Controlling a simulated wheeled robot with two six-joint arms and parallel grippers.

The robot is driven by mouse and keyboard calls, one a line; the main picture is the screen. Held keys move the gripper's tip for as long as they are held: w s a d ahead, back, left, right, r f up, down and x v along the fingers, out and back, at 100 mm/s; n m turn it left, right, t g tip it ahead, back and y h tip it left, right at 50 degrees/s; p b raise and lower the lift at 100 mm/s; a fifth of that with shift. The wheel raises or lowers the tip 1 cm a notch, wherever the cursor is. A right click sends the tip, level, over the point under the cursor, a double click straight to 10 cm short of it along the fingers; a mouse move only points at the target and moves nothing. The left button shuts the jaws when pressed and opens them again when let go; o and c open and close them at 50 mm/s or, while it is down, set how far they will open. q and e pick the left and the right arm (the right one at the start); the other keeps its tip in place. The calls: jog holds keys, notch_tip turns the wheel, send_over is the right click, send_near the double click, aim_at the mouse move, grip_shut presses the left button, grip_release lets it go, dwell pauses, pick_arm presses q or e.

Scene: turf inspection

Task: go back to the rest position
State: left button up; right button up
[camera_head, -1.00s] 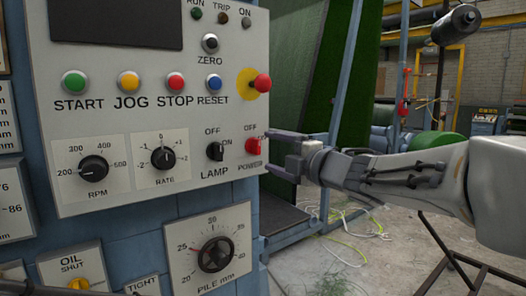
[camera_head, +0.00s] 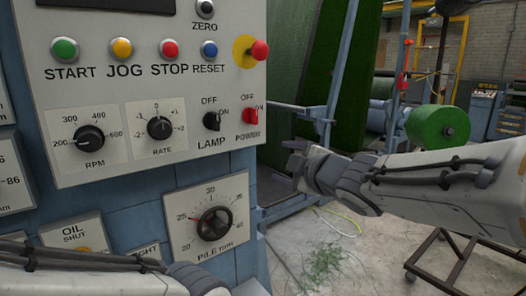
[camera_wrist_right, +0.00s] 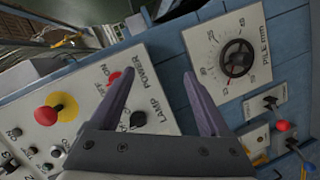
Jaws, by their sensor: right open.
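My right gripper (camera_head: 293,164) is open and empty in the head view, to the right of and below the red POWER switch (camera_head: 250,116), apart from the panel. In the right wrist view the open fingers (camera_wrist_right: 158,74) have nothing between them; the POWER switch (camera_wrist_right: 114,77) and the black LAMP switch (camera_wrist_right: 138,120) show behind them. My left forearm and wrist (camera_head: 195,277) lie along the bottom edge of the head view; the left fingers are outside the picture.
The control panel (camera_head: 95,185) has buttons, knobs and a protruding red mushroom button (camera_head: 260,50). The PILE dial (camera_head: 214,222) is below it. A blue frame post (camera_head: 338,85) stands behind my right gripper. A green roll (camera_head: 438,127) is farther back, right.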

jog(key=s+a+f+m+g+h, duration=0.1)
jog(key=s+f+m+g+h, duration=0.2)
jog(key=s+f, duration=0.4)
jog(key=s+f+m+g, duration=0.4)
jog(key=s+f, duration=0.1)
jog(key=f, duration=0.4)
jog(key=s+f+m+g+h, duration=0.15)
jog(key=s+f+g, duration=0.3)
jog(key=s, duration=0.45)
jog(key=s+f+m+g+h, duration=0.1)
jog(key=s+f+m+g, duration=0.3)
jog(key=s, duration=0.6)
notch_tip(320, 180, up, 12)
jog(key=n+t+p, duration=0.1)
jog(key=n+p, duration=0.1)
jog(key=p, duration=1)
jog(key=shift+r+p, duration=0.15)
jog(key=shift+p, duration=0.25)
jog(key=shift+w+y, duration=0.1)
jog(key=shift+y, duration=0.15)
